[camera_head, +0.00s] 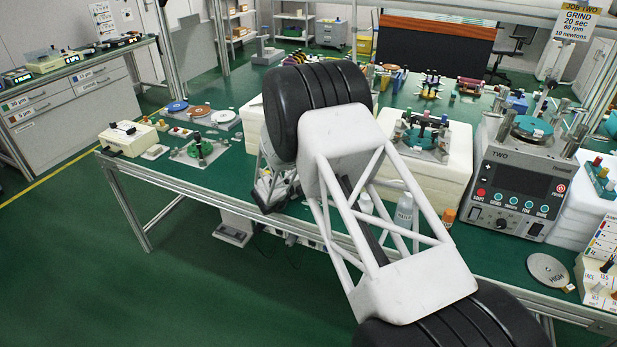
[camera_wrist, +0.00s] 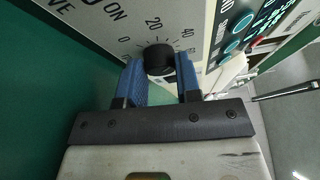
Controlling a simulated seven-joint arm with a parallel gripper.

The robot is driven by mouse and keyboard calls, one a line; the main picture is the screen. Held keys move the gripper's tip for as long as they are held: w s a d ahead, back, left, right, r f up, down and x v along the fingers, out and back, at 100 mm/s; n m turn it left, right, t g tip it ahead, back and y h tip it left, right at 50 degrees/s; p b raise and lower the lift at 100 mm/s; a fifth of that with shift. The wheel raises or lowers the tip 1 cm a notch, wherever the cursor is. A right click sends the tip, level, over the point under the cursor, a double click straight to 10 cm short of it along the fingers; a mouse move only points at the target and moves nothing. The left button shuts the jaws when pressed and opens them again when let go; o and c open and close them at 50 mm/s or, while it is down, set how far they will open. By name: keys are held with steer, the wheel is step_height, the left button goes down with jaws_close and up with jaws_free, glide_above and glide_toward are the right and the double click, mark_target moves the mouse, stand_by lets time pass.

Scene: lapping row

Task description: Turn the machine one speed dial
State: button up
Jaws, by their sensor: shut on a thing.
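The speed dial (camera_wrist: 158,55) is a round black knob on a pale panel, with the marks 0, 20 and 40 printed around it in the wrist view. My gripper (camera_wrist: 159,66) has its two blue fingers on either side of the knob and is shut on it. The fingers hide the knob's lower sides, and I cannot make out a pointer on it. Machine one's panel (camera_wrist: 188,22) also bears part of the word "ON", teal buttons (camera_wrist: 231,47) and a lit display. In the head view my arm hides machine one and the dial.
Machine two (camera_head: 525,165) stands to the right on the green bench (camera_head: 385,228). A white bottle (camera_head: 404,212) and an orange-capped bottle (camera_head: 447,217) stand near my arm. A round plate marked "HIGH" (camera_head: 548,270) lies at the front right. Small fixtures (camera_head: 200,148) occupy the bench's left end.

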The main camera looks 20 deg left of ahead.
steer(key=o, duration=0.9)
steer(key=shift+a, duration=0.1)
steer(key=shift+v, duration=3.9)
